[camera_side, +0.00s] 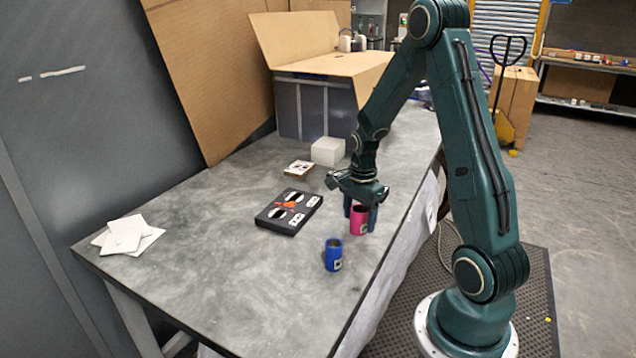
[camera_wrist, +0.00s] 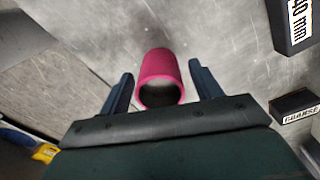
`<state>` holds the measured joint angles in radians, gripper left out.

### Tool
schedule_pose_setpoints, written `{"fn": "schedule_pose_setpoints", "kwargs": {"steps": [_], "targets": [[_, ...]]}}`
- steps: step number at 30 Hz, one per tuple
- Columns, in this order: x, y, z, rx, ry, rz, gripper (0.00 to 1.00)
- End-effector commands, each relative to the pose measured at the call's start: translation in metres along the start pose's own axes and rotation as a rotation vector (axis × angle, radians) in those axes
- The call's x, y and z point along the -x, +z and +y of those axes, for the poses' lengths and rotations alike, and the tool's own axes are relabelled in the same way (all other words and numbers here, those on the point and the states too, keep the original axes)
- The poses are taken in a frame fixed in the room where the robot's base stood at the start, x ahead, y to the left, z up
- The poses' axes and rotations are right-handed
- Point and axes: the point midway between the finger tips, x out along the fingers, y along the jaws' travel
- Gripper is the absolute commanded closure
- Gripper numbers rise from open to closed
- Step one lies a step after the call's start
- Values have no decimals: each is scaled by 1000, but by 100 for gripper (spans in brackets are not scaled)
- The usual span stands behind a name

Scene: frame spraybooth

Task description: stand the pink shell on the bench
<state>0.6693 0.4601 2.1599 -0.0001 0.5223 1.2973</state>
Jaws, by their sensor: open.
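The pink shell (camera_side: 359,222) is a short hollow tube near the bench's right edge. It appears upright on the bench (camera_side: 220,255), with its dark opening facing up. In the wrist view the pink shell (camera_wrist: 160,66) shows its open rim toward the camera. My gripper (camera_side: 361,214) is down at the shell, with its dark blue fingers open on either side. In the wrist view the gripper (camera_wrist: 160,80) has a visible gap between each finger and the shell. The shell's far side and base are partly hidden.
A blue shell (camera_side: 333,256) stands in front of the pink one. A black panel (camera_side: 272,220) with labelled pieces lies to its left. A small labelled block (camera_side: 298,168), a white block (camera_side: 328,151) and a cardboard box (camera_side: 300,92) are behind. White sheets (camera_side: 127,236) lie far left; the front-left bench is clear.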

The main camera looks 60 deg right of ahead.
Motion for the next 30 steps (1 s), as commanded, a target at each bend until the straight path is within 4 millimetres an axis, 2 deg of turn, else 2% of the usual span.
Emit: {"fn": "schedule_pose_setpoints", "kwargs": {"steps": [8,21,30], "targets": [[30,0,-1,0,-6,2,36],[98,0,-1,0,-5,1,36],[116,0,0,0,-1,0,36]]}}
